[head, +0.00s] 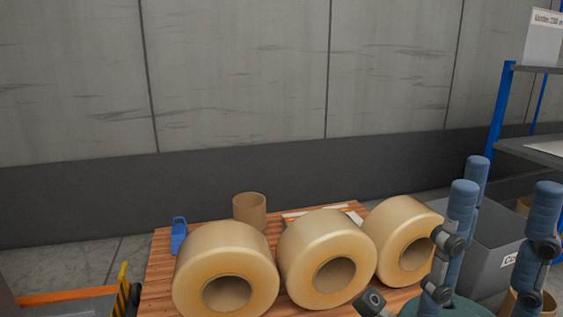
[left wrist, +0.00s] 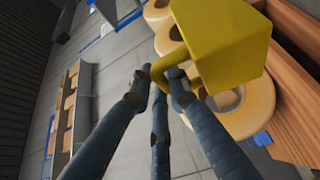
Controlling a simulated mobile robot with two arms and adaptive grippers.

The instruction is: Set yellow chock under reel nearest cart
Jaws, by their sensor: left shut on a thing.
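Three tan reels lie in a row on a wooden tabletop (head: 160,270) in the head view: the left reel (head: 225,245), the middle reel (head: 325,235) and the right reel (head: 400,220). In the left wrist view the yellow chock (left wrist: 222,40) hangs in my left gripper (left wrist: 165,75), whose fingers close on its lower, handle-like part. Reels show behind the chock, the closest one (left wrist: 245,110) partly covered by it. The chock and my left gripper are not in the head view. My right gripper (head: 500,195) has its fingers spread and empty, right of the right reel.
A cardboard core (head: 249,211) and a blue object (head: 179,235) stand behind the left reel. An orange frame (head: 65,296) and a yellow-black striped post (head: 122,290) are at lower left. A grey box (head: 485,240) and a blue-posted shelf (head: 499,110) stand at right.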

